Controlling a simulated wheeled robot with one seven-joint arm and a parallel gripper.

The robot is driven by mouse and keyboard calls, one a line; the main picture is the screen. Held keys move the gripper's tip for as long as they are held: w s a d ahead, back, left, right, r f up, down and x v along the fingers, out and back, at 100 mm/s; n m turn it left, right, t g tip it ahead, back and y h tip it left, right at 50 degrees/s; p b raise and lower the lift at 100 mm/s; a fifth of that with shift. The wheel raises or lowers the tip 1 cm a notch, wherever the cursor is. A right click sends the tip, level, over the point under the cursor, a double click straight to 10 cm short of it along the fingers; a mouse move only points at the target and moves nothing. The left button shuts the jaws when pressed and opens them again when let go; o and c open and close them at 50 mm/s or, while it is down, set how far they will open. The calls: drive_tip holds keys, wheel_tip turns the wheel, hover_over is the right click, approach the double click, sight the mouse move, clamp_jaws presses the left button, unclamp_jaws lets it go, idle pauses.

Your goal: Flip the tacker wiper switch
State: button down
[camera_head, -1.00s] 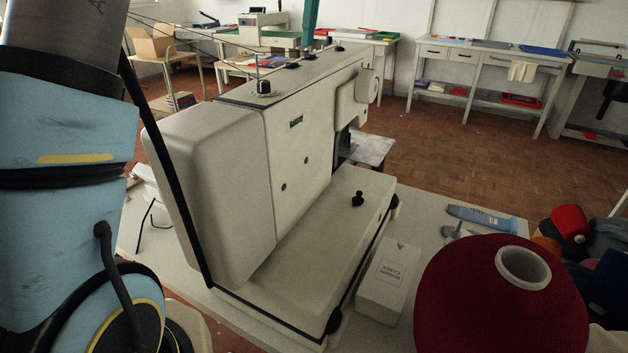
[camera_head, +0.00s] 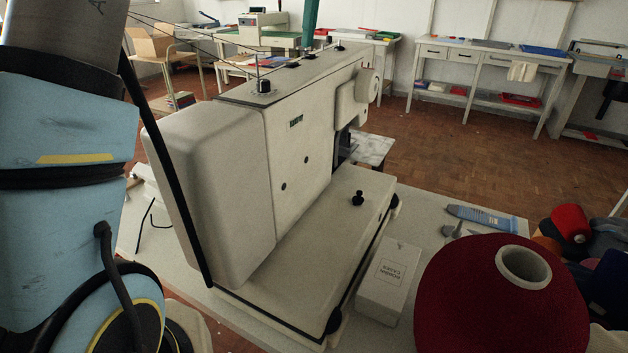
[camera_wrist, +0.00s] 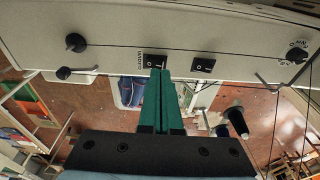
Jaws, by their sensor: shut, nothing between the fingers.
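In the wrist view, a pale machine panel runs across the top. A small black rocker switch (camera_wrist: 153,61) sits in it, with a small label beside it that is too small to read surely. My gripper (camera_wrist: 161,72) has long green fingers, shut and empty, with their tips at the lower edge of this switch and covering part of it. I cannot tell whether they touch it or which way it is tipped. A second black rocker switch (camera_wrist: 203,65) lies to its right.

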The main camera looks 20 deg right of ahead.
drive_tip(key=shift+f+b, duration=0.5)
drive_tip(key=shift+f, duration=0.4)
drive_tip(key=shift+r, duration=0.1)
idle(0.3)
wheel_tip(320, 180, up, 7)
drive_tip(key=p, duration=0.7)
idle(0.5)
